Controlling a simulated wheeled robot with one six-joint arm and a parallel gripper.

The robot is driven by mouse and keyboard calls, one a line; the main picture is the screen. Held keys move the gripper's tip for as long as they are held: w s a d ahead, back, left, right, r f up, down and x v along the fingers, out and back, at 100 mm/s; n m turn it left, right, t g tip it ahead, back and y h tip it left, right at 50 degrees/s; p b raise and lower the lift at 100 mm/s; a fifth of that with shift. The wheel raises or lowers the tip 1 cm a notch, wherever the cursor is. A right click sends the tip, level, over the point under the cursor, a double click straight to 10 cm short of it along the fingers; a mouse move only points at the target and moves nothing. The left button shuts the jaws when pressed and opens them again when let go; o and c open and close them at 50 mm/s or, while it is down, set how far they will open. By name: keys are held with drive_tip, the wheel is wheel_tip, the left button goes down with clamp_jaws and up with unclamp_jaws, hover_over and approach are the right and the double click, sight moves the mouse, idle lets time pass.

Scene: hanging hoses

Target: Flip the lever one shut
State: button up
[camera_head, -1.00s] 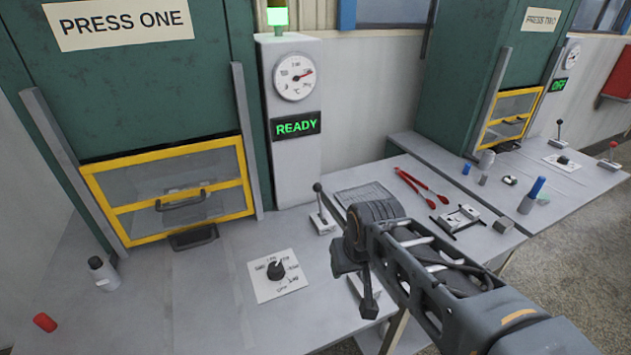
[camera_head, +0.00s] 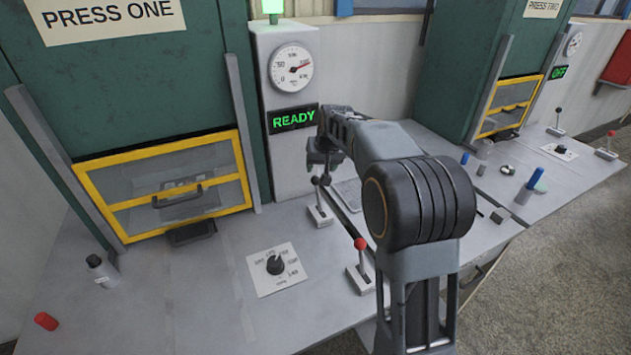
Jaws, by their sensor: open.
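Two levers stand on the bench by press one. The black-knobbed lever (camera_head: 319,203) is on a white base below the READY display, its handle roughly upright. The red-knobbed lever (camera_head: 361,268) is nearer, its handle leaning slightly back. Neither shows a name label. My gripper (camera_head: 320,176) is open, pointing down at the black-knobbed lever's top. Its fingers overlap the knob in the picture; I cannot tell whether they touch it. Press one (camera_head: 130,95) has a yellow-framed clear door (camera_head: 165,188), which is down.
A dial knob (camera_head: 275,264) on a white plate sits left of the levers. A dark bottle (camera_head: 101,270) and a red cap (camera_head: 46,321) are at the left. The gauge post (camera_head: 291,85) rises behind my gripper. Press two's bench (camera_head: 575,185) is at the right.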

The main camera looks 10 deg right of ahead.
sight(316, 178)
drive_tip(key=x, duration=0.9)
drive_tip(key=shift+w+f+p, duration=0.1)
drive_tip(key=shift+f+p, duration=0.15)
drive_tip(key=shift+p, duration=0.15)
clamp_jaws()
